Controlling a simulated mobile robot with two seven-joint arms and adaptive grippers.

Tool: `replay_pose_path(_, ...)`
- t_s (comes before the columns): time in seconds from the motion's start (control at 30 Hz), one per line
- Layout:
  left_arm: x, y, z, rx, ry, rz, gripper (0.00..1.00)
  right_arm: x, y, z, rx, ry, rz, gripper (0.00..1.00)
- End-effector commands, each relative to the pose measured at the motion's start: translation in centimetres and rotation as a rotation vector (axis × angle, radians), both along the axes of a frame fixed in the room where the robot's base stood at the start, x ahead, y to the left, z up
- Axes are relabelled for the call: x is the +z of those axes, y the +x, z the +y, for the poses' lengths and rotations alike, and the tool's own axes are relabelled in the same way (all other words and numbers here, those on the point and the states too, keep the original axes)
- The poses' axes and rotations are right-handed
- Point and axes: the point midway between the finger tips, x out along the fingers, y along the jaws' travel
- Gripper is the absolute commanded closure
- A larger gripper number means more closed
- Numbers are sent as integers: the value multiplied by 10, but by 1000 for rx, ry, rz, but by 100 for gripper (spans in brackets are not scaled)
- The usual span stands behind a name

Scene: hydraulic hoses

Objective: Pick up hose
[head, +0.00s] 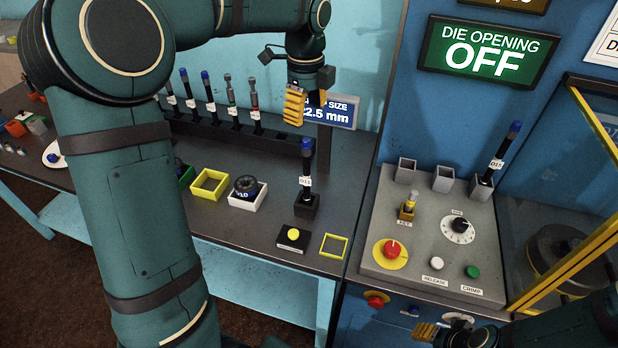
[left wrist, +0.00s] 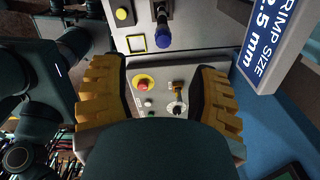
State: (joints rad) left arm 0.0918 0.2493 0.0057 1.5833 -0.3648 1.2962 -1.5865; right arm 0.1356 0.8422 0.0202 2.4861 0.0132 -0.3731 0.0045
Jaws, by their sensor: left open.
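No thing is marked as a hose. My left gripper (head: 307,103) is open and empty, above and behind this piece in the head view. My right gripper (head: 427,332) is at the lower right, by the panel's front; its opening is unclear.
Several tagged upright pieces stand in a black rack (head: 240,138) at the back. A control panel (head: 380,210) with buttons holds another blue-topped piece (head: 503,150) in a slot. A yellow square (head: 335,246) and black button box (head: 294,238) are on the bench front. My left arm hides part of the bench.

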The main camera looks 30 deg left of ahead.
Motion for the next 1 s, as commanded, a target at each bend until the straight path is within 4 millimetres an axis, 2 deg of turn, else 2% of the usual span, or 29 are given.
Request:
replay_pose_path(0.03,-13,0,0,0,0,4,39,-3,0,0,0,-1,0,53)
replay_pose_path(0.2,-40,0,0,1,0,2,39,-8,0,0,0,-1,-1,53)
replay_pose_path(0.47,-58,1,1,1,0,1,39,-10,1,0,-1,-2,-1,53)
replay_pose_path(0.8,-101,3,2,1,-1,1,39,-16,1,1,-1,-3,0,53)
replay_pose_path(1.0,-104,3,3,2,0,-1,39,-16,1,1,-1,-3,0,53)
